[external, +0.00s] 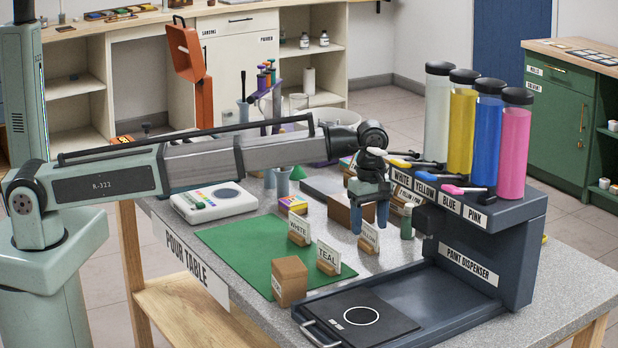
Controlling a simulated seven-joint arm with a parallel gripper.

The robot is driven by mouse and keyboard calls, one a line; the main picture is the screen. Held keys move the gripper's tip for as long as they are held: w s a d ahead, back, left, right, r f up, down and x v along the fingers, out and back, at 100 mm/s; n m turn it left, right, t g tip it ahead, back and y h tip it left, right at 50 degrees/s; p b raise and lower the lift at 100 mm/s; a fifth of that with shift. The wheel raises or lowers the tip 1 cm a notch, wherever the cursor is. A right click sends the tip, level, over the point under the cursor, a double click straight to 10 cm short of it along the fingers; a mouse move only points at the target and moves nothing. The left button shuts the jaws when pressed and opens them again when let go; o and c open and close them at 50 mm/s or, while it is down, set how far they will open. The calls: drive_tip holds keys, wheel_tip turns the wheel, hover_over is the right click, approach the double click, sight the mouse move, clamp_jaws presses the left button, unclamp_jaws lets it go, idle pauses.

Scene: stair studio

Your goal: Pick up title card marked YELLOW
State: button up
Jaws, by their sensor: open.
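My gripper (369,221) is open, pointing down over the table, its two blue fingers apart. A small white title card (369,237) in a wooden holder stands just below and between the fingertips. Its lettering is too small and partly covered to read surely, though it could be YELLOW. Whether the fingers flank the card or hang in front of it, I cannot tell. A card marked WHITE (298,227) and a card marked TEAL (328,257) stand upright in wooden holders to the left, by the green mat.
The paint dispenser (470,265) with several colour tubes stands close right of my gripper. A brown block (290,281) sits at the front of the green mat (235,246). A brown box (340,212) is close left of my gripper. The mat's middle is clear.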

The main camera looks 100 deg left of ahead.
sight(370, 243)
drive_tip(key=f, duration=0.5)
drive_tip(key=shift+w+a, duration=0.1)
drive_tip(key=shift+a, duration=0.3)
drive_tip(key=c, duration=1.1)
